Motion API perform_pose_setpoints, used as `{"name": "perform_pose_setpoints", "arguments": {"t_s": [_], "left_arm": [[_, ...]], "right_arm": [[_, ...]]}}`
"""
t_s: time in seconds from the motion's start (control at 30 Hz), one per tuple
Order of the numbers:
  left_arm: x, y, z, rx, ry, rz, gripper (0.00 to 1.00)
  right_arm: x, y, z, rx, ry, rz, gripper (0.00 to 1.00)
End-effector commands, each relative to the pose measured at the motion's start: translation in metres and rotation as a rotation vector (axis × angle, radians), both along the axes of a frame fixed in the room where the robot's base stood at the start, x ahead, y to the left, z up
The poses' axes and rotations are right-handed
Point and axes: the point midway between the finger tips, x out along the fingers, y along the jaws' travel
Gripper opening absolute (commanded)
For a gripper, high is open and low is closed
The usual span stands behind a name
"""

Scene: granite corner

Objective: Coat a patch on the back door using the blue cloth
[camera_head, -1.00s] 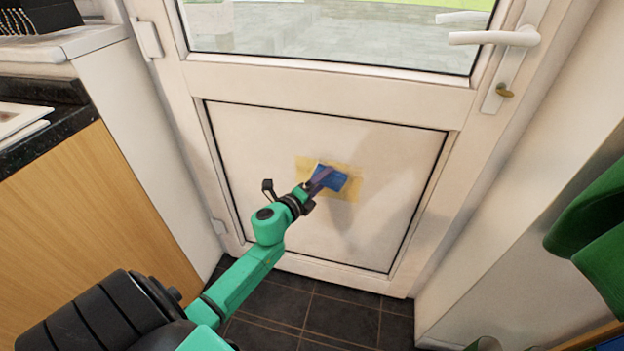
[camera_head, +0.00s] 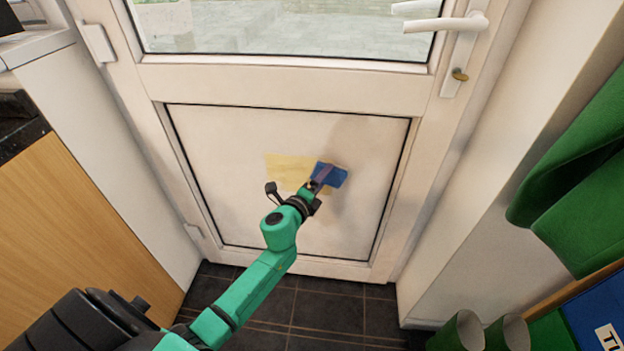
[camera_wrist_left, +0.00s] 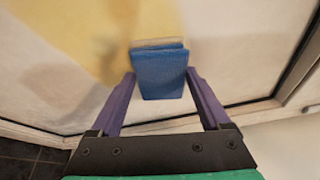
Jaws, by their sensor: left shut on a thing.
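The white back door (camera_head: 210,215) stands ahead, with a pale yellow patch (camera_head: 285,167) on its lower panel. My left gripper (camera_head: 318,182) is shut on the blue cloth (camera_head: 331,175), a folded pad, at the right end of the patch. The cloth hides that end of it. In the left wrist view the cloth (camera_wrist_left: 160,78) sits between the two purple fingers, with the yellow patch (camera_wrist_left: 75,25) beyond it and to the left. The cloth appears to be at the panel surface; firm contact cannot be told. My right gripper is not in view.
A white door handle (camera_head: 440,23) is at the upper right of the door. A wooden cabinet (camera_head: 75,220) stands at left. Green fabric (camera_head: 575,180) hangs at right, above a blue item (camera_head: 600,310) and green rolls. Dark floor tiles (camera_head: 320,315) lie below the door.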

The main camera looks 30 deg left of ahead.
Motion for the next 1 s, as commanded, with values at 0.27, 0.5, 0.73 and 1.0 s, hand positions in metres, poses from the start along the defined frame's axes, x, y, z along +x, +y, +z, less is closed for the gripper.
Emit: {"name": "perform_pose_setpoints", "arguments": {"t_s": [0.27, 0.5, 0.73, 1.0], "left_arm": [[0.003, -0.007, 0.001, 0.001, -0.001, 0.001, 0.36], [-0.014, -0.013, 0.0, -0.001, 0.0, -0.001, 0.36], [-0.041, -0.023, -0.001, 0.0, 0.001, -0.001, 0.36], [-0.054, -0.027, 0.0, 0.001, 0.0, 0.001, 0.36]], "right_arm": [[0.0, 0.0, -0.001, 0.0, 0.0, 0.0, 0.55], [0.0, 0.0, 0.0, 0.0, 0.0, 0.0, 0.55], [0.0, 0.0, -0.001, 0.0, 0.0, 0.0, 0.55], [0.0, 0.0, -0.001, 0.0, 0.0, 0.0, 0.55]]}}
